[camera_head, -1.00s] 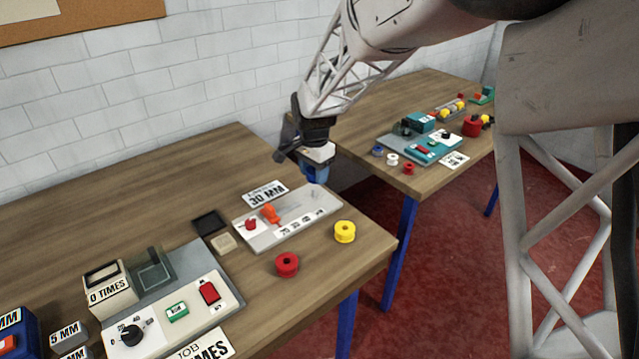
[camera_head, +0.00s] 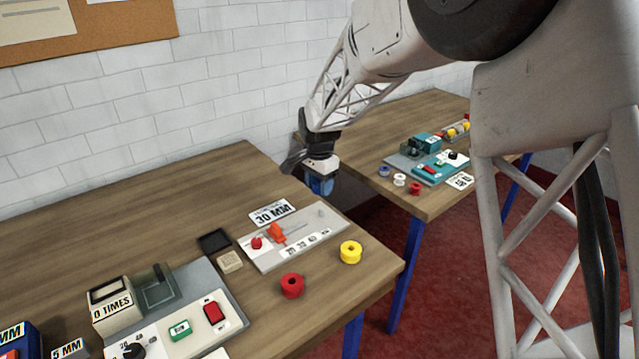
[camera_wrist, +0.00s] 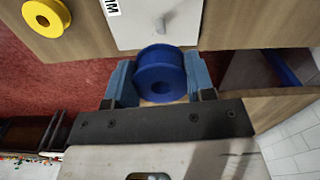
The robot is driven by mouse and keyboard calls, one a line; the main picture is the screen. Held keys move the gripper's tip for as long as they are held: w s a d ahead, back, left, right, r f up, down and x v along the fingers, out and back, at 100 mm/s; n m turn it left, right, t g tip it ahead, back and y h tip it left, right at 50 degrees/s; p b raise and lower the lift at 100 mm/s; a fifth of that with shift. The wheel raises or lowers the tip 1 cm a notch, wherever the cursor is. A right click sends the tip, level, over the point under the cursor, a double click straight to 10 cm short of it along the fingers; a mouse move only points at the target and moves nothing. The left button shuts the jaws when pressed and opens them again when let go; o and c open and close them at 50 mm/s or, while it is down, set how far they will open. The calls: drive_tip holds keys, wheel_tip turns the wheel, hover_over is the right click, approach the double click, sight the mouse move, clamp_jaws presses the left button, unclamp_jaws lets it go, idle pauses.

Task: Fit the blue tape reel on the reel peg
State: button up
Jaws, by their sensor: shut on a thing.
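My gripper (camera_head: 320,187) is above the far end of the pale plate (camera_head: 264,256), near the wall-side table corner. In the wrist view my gripper (camera_wrist: 162,85) is shut on the blue tape reel (camera_wrist: 160,72), which sits between its two blue fingers. In the head view the fingers and reel blend into one blue patch. A short grey peg (camera_head: 320,212) stands at the plate's right end, apart from the reel and below it. The peg (camera_wrist: 160,25) also shows in the wrist view, beyond the reel and bare.
A yellow reel (camera_head: 350,252) and a red reel (camera_head: 292,286) stand on the table in front of the plate. An orange piece (camera_head: 277,233) and a small red knob (camera_head: 257,242) are on the plate. A "30 MM" card (camera_head: 272,212) lies behind it. A second table (camera_head: 440,200) stands beyond a gap.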

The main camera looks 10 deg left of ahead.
drive_tip(key=shift+f, duration=2.75)
drive_tip(key=shift+f, duration=1.85)
idle(0.4)
drive_tip(key=o, duration=1)
drive_tip(key=shift+r, duration=0.1)
drive_tip(key=shift+r, duration=3.8)
